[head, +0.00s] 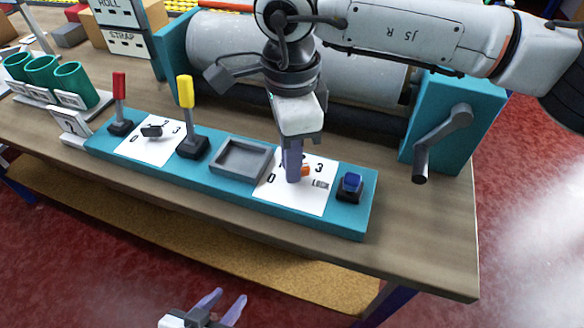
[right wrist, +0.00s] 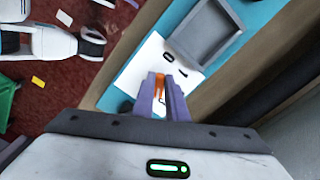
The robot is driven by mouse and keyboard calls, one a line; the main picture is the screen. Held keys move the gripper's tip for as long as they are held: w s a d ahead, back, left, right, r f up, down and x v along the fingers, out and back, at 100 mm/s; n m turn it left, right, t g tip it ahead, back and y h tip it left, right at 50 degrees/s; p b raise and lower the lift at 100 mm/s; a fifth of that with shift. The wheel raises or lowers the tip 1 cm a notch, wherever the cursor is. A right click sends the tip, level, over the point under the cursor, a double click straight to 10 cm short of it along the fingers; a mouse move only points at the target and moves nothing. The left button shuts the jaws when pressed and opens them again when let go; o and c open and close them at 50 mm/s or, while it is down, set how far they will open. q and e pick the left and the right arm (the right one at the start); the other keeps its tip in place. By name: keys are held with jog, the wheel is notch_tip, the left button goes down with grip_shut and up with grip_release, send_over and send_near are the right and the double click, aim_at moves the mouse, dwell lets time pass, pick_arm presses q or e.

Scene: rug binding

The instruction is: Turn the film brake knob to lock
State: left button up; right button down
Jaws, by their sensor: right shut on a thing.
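In the right wrist view the orange knob (right wrist: 159,79) shows between the fingertips (right wrist: 163,84). Its exact pointer position is hidden. A black knob (head: 152,131) sits on the left dial plate. No brake label is readable. My left gripper (head: 226,303) is open and empty in front of the bench.
The panel also carries a red lever (head: 119,95), a yellow lever (head: 186,92), a grey tray (head: 241,172) and a blue button (head: 351,184). Behind are a large grey roller (head: 220,60) and a crank (head: 440,135). Green cups (head: 72,80) stand at left.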

jog(key=m+b, duration=0.1)
jog(key=m, duration=0.1)
jog(key=shift+w+f+m, duration=0.1)
jog(key=shift+w+m, duration=0.05)
jog(key=shift+m, duration=0.25)
jog(key=shift+w+m+b, duration=0.15)
jog(key=shift+m+b, duration=0.7)
jog(key=shift+m, duration=0.95)
jog(key=shift+r, duration=0.2)
jog(key=c, duration=1.8)
grip_release()
jog(key=shift+o, duration=0.2)
notch_tip(320, 180, up, 10)
jog(key=shift+r+p, duration=0.15)
jog(key=shift+p, duration=0.3)
